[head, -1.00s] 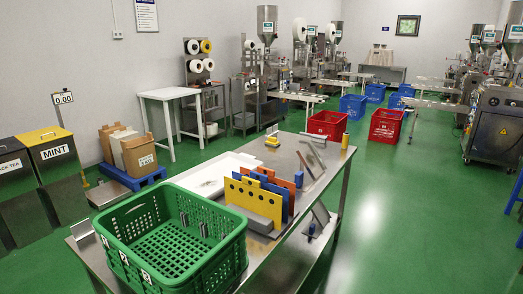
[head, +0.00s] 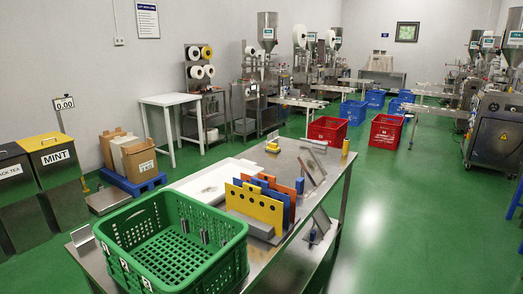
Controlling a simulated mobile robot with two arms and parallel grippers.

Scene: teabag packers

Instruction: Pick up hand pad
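A small yellow piece (head: 272,147) lies near the far left edge of the steel bench (head: 330,190). A rack of upright flat panels stands mid-bench: a yellow panel with dark holes (head: 255,208), with blue (head: 285,199) and orange (head: 299,186) ones behind it. A tilted grey plate (head: 312,168) stands near the right side. A small upright yellow item (head: 346,147) stands at the far right corner. I cannot tell for sure which of these is the hand pad. Neither of my grippers is in view.
A green crate (head: 118,268) fills the bench's near end, with small grey pieces inside. A white tray (head: 190,186) lies behind it. Red (head: 385,132) and blue (head: 353,111) crates stand on the floor beyond. The green floor right of the bench is open.

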